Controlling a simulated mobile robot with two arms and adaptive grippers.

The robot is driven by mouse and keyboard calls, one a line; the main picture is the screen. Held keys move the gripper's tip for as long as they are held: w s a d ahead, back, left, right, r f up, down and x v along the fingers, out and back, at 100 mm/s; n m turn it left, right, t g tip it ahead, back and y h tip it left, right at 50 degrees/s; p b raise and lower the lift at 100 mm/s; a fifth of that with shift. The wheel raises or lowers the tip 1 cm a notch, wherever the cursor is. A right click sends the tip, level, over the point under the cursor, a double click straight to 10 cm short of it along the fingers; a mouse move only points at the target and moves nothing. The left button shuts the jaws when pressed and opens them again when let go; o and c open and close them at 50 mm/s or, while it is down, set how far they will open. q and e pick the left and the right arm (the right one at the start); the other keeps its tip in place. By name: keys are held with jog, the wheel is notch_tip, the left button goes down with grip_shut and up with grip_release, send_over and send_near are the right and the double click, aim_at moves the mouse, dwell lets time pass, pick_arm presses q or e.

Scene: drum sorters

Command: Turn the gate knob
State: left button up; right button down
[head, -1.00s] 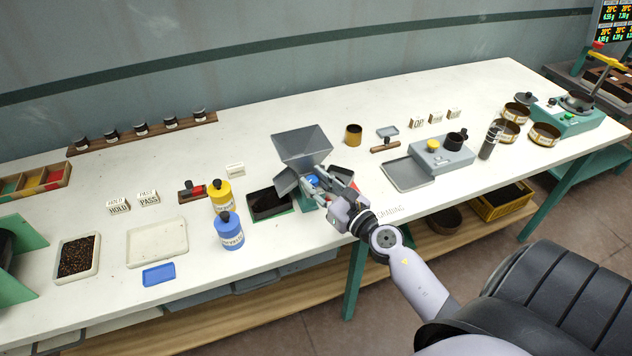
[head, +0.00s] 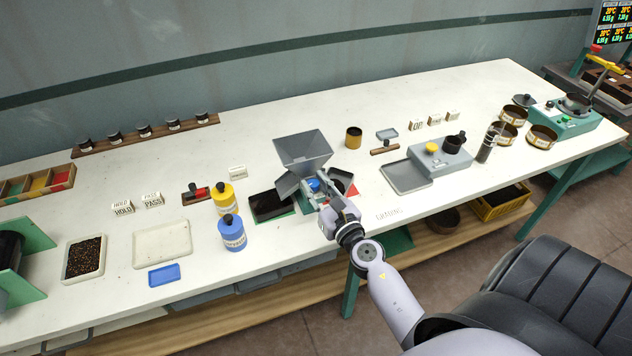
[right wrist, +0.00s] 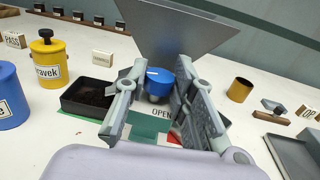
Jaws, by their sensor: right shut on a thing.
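The gate knob (right wrist: 160,82) is a round blue knob with a white mark on top, on the front of the grey hopper (right wrist: 170,30) in the right wrist view. In the head view the knob (head: 313,185) shows small below the hopper (head: 302,148). My right gripper (right wrist: 158,92) has its two fingers on either side of the knob and is shut on it. The same gripper (head: 320,190) covers part of the hopper's base in the head view. My left gripper is not in view.
A black tray (head: 268,207) stands left of the hopper base. A yellow bottle (head: 224,199) and a blue bottle (head: 231,233) stand further left. A grey metal tray (head: 407,176) lies to the right. The bench front near the word GRADING is clear.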

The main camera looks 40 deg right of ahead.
jog(key=shift+a+m+h+p, duration=0.1)
jog(key=shift+m+h+p, duration=0.4)
jog(key=shift+m+h, duration=0.5)
jog(key=shift+a+m+g+h, duration=0.15)
jog(key=shift+m+g+h, duration=0.45)
jog(key=shift+h, duration=0.8)
jog(key=shift+m+h, duration=0.3)
jog(key=shift+h, duration=0.1)
jog(key=c, duration=1.3)
grip_release()
